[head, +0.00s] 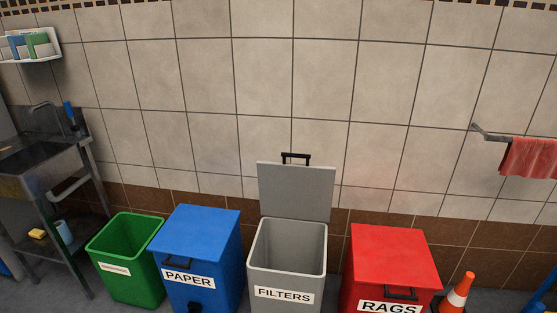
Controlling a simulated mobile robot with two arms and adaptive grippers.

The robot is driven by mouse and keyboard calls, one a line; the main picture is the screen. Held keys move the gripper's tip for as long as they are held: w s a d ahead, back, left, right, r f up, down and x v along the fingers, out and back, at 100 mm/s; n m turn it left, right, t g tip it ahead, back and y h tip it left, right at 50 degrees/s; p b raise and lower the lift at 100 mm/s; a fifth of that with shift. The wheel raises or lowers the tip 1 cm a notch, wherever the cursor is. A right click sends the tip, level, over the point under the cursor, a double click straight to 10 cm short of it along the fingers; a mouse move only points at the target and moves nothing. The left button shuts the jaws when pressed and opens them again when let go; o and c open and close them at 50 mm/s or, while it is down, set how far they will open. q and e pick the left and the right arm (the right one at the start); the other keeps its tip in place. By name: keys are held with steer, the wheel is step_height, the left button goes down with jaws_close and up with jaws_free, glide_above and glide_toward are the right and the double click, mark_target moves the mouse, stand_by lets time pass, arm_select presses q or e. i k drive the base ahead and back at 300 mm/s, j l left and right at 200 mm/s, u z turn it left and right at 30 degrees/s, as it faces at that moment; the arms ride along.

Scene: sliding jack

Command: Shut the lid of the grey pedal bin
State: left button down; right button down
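The grey pedal bin (287,281) stands in the lower middle of the head view, with a white label reading FILTERS on its front. Its grey lid (295,191) is open and stands up at the back of the bin, leaning a little backward. A black handle (296,157) sits at the lid's top edge. The inside of the bin shows and looks empty as far as I can see. Neither of my grippers is in view.
A blue PAPER bin (205,234) with its lid shut stands left of the grey bin, and a red RAGS bin (393,259), also shut, stands right. A green open bin (128,241), a metal sink (42,168) and an orange cone (458,291) are further out. A tiled wall is behind.

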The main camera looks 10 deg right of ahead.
mark_target(287, 190)
steer(key=i+j+z, duration=0.2)
steer(key=j, duration=0.15)
steer(key=i+j+z, duration=0.2)
steer(key=j, duration=0.15)
steer(key=j+z, duration=0.2)
steer(key=j, duration=0.15)
steer(key=i+j+z, duration=0.15)
steer(key=j, duration=0.25)
